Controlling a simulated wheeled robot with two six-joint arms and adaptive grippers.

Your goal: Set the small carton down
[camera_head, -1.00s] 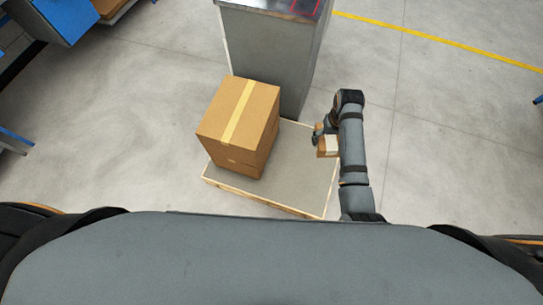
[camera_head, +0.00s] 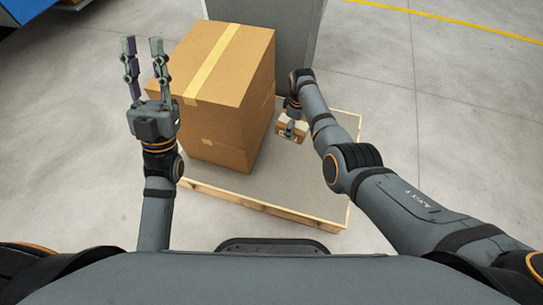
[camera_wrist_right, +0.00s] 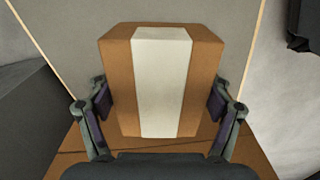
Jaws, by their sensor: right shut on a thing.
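The small carton (camera_head: 291,131) is brown with a pale strip, which shows clearly in the right wrist view (camera_wrist_right: 190,82). My right gripper (camera_head: 291,126) is shut on it, with a finger pressed on each side in the wrist view (camera_wrist_right: 162,105). The carton is over the right part of the low wood-edged platform (camera_head: 318,195), right of the large carton (camera_head: 228,65). I cannot tell whether its underside touches the platform. My left gripper (camera_head: 143,42) is open and empty, its fingers upward, in front of the large carton's left side in the picture.
The large taped carton fills the platform's left part. A grey cabinet (camera_head: 300,35) stands behind the platform. Bare grey platform surface lies in front of the small carton and around it. Open concrete floor (camera_head: 440,110) extends to the right.

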